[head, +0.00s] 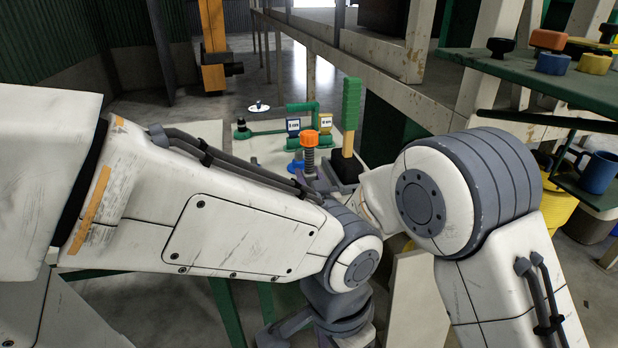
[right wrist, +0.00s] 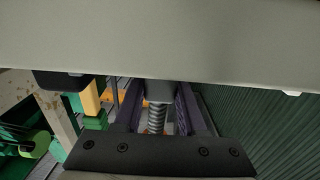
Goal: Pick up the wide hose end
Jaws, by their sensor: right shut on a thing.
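A dark grey ribbed hose end with an orange cap (head: 310,139) stands upright over the pale work surface in the middle of the head view. My right gripper (head: 319,183) is at its lower part, and the right forearm hides much of the jaws. In the right wrist view, the ribbed hose (right wrist: 157,117) runs between the two purple-grey fingers of my right gripper (right wrist: 158,108), which is shut on it. My left arm crosses the head view from the left and bends down at the middle. Its dark end (head: 290,328) is partly visible at the bottom, and its jaws are unclear.
A blue round piece (head: 295,166) is beside the hose. A green shelf (head: 545,80) with knobs and a blue mug (head: 598,172) are at right.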

